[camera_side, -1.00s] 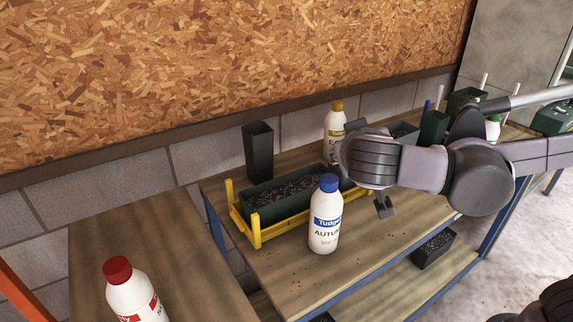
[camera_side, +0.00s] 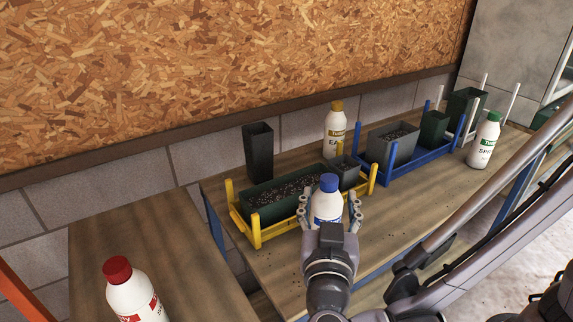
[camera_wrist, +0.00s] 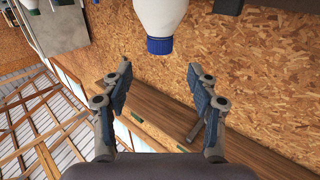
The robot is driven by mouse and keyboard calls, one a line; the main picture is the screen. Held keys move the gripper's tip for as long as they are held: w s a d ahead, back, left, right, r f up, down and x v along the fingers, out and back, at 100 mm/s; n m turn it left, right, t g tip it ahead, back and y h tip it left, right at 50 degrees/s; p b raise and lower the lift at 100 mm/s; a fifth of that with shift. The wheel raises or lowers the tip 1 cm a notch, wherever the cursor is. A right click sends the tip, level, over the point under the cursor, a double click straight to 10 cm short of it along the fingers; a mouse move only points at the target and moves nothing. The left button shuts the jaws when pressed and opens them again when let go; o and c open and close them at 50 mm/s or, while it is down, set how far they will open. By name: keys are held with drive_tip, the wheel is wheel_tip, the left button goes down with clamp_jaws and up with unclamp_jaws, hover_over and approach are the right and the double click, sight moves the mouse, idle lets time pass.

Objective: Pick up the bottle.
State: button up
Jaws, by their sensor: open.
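A white bottle with a blue cap (camera_side: 327,203) stands upright on the wooden bench. In the wrist view the same bottle (camera_wrist: 160,14) shows cap down at the top edge, centred between the fingertips and a little beyond them. My gripper (camera_side: 329,207) is open, with one finger to each side of the bottle in the side view. In the wrist view the gripper (camera_wrist: 158,68) has an empty gap between its fingers. I cannot tell how far the fingers reach around the bottle. My gripper hides the bottle's lower part in the side view.
A yellow rack (camera_side: 254,236) with soil-filled planters stands close behind the bottle. A gold-capped bottle (camera_side: 335,124), a blue rack (camera_side: 389,165) and a green-capped bottle (camera_side: 484,142) stand farther right. A red-capped bottle (camera_side: 134,295) stands on the left table. The bench's front left is clear.

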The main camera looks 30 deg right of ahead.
sight(329, 187)
drive_tip(key=shift+w+d+f, duration=0.1)
drive_tip(key=shift+f, duration=0.55)
drive_tip(key=shift+x, duration=3.65)
clamp_jaws()
